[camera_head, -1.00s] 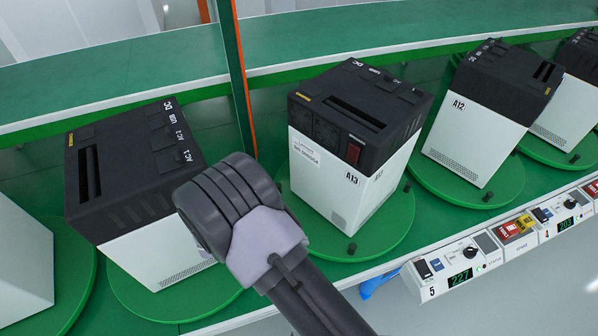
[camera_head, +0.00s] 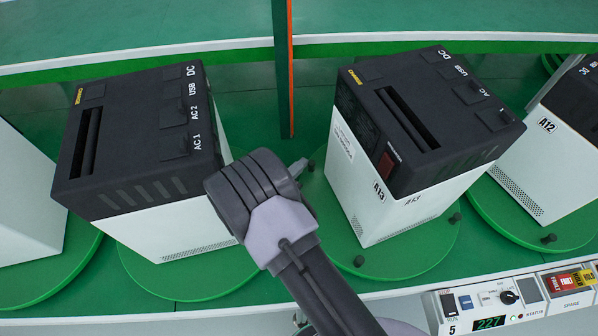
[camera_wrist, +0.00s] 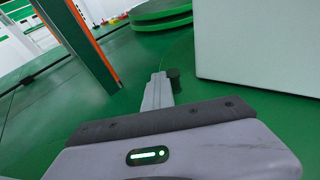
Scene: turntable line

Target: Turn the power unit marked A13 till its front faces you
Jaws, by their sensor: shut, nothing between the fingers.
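The power unit marked A13 (camera_head: 405,190) is a white box with a dark top. It stands on a green round turntable (camera_head: 400,262) right of centre in the head view. Its face with dark panel, red switch and sticker points left; a plainer face with vents points toward the lower right. My gripper (camera_head: 298,168) is shut and empty, low at the turntable's left edge, beside a small dark peg (camera_head: 311,164). In the wrist view the closed fingers (camera_wrist: 158,90) lie by the peg (camera_wrist: 173,78); I cannot tell whether they touch. The unit's white wall (camera_wrist: 255,45) is right of them.
Another unit (camera_head: 140,150) stands close on the left, behind my wrist. The A12 unit (camera_head: 555,150) is at the right. An orange-edged green post (camera_head: 284,70) rises behind the gap. A control panel (camera_head: 490,310) showing 227 runs along the front edge.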

